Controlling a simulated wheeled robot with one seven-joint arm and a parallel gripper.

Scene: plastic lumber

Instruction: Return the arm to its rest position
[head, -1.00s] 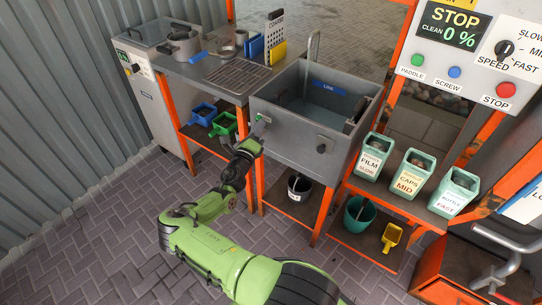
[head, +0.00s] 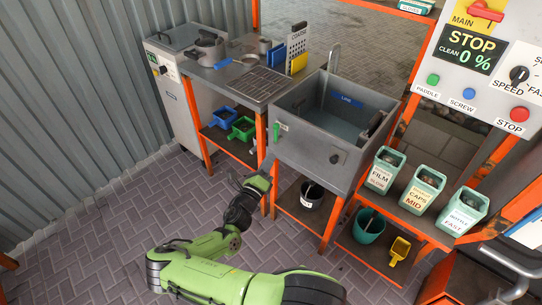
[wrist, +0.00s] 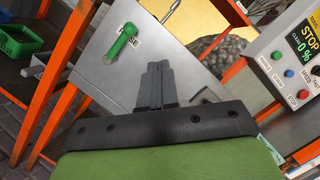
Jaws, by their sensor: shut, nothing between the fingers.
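My green arm (head: 205,268) reaches from the bottom of the head view up toward the front of the grey sink. My gripper (head: 272,163) is in front of the left part of the sink, low near its orange leg. In the wrist view my gripper (wrist: 157,68) shows its two dark fingers together with nothing between them. A green lever (wrist: 121,43) on the sink's front panel is above and left of the fingertips, apart from them. In the head view the green lever (head: 277,133) stands upright on the panel.
The sink (head: 345,165) stands right of the metal worktable (head: 245,93). Blue and green bins (head: 243,128) sit on the shelf below. A black bucket (head: 311,196) and a teal bucket (head: 369,226) stand under the sink and bench. The brick floor (head: 90,245) at left is clear.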

